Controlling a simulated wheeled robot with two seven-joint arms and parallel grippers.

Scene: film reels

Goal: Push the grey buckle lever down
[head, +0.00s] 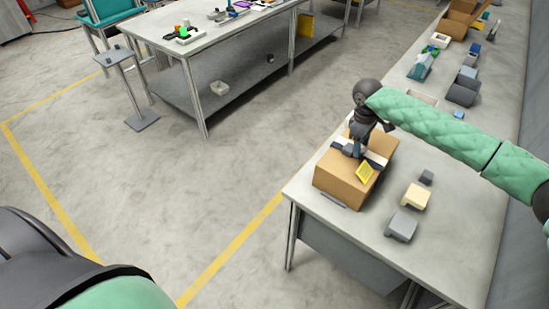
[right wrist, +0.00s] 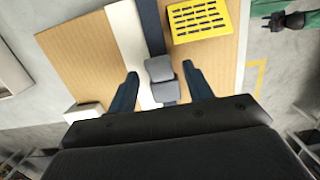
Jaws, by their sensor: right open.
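The brown box (head: 348,182) sits on the near end of the right table, with a white strip and a dark blue strap (right wrist: 151,25) across its top. The grey buckle (right wrist: 160,69) lies on the strap, with a second grey block, apparently its lever (right wrist: 166,92), just below it in the right wrist view. My right gripper (head: 355,148) is over the box top, pointing down. In the right wrist view its open fingers (right wrist: 161,78) stand either side of the buckle, apart from it. Part of my left gripper (right wrist: 283,21) shows at the upper right there, too small to read.
A yellow slotted plate (right wrist: 199,20) lies on the box beside the strap. A cream block (head: 416,196), a grey block (head: 401,226) and a small dark block (head: 426,177) stand right of the box. More items line the table behind. Floor left of the table is clear.

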